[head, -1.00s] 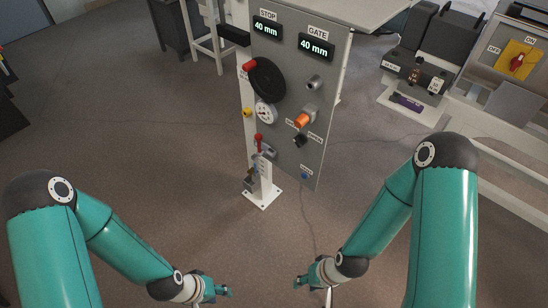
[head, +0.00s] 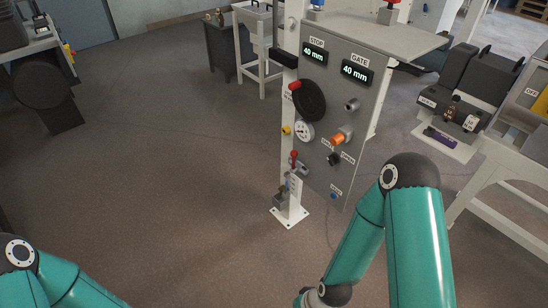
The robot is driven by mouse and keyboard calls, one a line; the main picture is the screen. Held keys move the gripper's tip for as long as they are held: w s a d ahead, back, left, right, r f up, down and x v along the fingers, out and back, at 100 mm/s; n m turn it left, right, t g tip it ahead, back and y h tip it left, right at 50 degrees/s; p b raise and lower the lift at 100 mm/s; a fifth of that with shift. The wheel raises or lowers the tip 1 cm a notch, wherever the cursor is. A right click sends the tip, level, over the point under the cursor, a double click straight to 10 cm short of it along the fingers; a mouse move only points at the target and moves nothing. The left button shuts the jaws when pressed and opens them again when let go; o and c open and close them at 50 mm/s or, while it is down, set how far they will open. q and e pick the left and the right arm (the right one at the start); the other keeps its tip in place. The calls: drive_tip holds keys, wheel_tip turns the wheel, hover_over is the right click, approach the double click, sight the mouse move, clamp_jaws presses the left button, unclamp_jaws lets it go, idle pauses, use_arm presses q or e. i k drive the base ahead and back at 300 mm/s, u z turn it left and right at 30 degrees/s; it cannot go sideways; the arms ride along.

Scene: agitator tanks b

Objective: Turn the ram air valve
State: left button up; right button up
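The grey control panel (head: 366,109) stands upright on a white post, with two displays reading 40 mm. It carries a black handwheel (head: 309,101) with a red handle, a white gauge (head: 304,131), an orange knob (head: 338,138) and a small black knob (head: 334,159). A red-handled lever (head: 294,157) sits low on the post. Their small labels are too small to read, so I cannot tell which is the ram air valve. My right gripper (head: 301,299) is at the bottom edge, mostly cut off, apart from the panel. My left gripper is out of view.
A bench with black devices (head: 452,75) stands at the right. A white-framed table (head: 257,35) is behind the panel. A dark stand (head: 45,95) is at far left. The floor (head: 160,150) left of the panel is clear.

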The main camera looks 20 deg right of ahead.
sight(293, 153)
drive_tip(key=u, duration=0.15)
drive_tip(key=i, duration=1)
drive_tip(key=z, duration=0.1)
